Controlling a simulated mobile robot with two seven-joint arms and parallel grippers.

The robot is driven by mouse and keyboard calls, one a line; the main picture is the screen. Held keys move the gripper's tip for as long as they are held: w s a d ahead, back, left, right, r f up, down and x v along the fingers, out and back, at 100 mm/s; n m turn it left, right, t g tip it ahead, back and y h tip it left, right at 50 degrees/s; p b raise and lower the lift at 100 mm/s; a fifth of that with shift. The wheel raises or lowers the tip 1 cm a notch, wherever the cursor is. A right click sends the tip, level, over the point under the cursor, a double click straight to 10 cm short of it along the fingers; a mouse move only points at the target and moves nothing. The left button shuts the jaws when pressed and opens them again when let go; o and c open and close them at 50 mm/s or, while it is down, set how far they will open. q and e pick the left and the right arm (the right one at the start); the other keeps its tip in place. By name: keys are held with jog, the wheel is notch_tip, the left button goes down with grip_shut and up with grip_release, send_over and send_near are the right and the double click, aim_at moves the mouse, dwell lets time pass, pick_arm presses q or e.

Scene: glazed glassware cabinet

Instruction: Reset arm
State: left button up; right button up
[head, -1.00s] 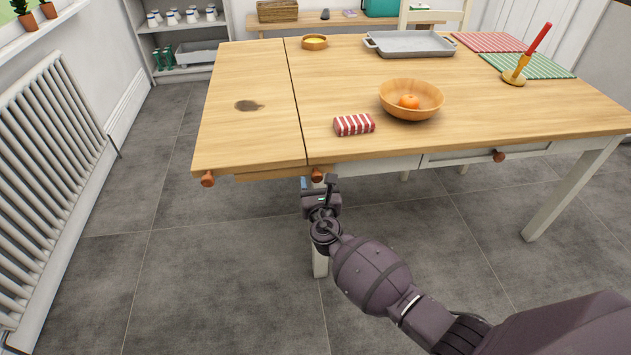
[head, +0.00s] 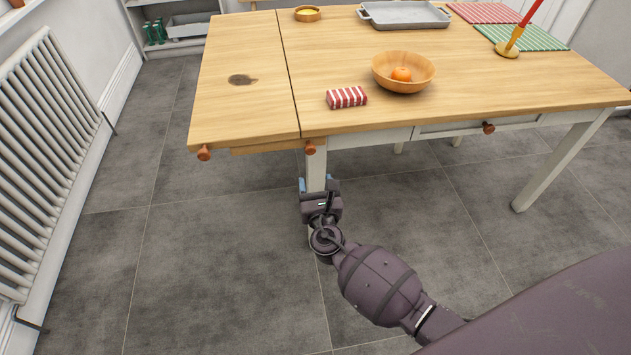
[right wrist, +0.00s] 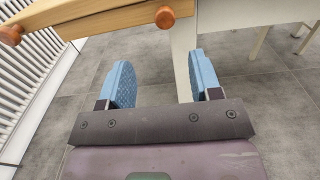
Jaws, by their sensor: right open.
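My right gripper (head: 318,186) is low in front of the wooden table (head: 240,50), below the level of its top, close to a white table leg. In the right wrist view its two blue fingers (right wrist: 160,84) stand wide apart with nothing held between them. The white table leg (right wrist: 184,60) shows beyond the fingers, and I cannot tell how close it is. Round wooden knobs (right wrist: 165,17) on the table's front edge show above the fingers. My left gripper is not in view.
A radiator (head: 45,150) stands at the left. The grey floor between is clear.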

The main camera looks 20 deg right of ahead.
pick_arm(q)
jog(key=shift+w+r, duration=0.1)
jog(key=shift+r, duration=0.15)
pick_arm(e)
jog(key=shift+m, duration=0.3)
pick_arm(q)
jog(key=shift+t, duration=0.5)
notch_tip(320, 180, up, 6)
jog(key=p, duration=0.7)
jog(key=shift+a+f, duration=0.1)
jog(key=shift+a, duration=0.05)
pick_arm(e)
jog(key=s+d+r+m+g+y, duration=0.1)
jog(key=s+d+m+g, duration=0.1)
jog(key=s+m, duration=0.8)
jog(key=s+d+m+g+y, duration=0.1)
jog(key=s+d+m+g, duration=0.1)
jog(key=s+m, duration=0.9)
jog(key=s+d+r+m+g+y, duration=0.1)
jog(key=s+d+m+g+y, duration=0.1)
jog(key=s+m, duration=0.8)
jog(key=shift+s+r+m+g, duration=0.3)
jog(key=shift+s, duration=0.75)
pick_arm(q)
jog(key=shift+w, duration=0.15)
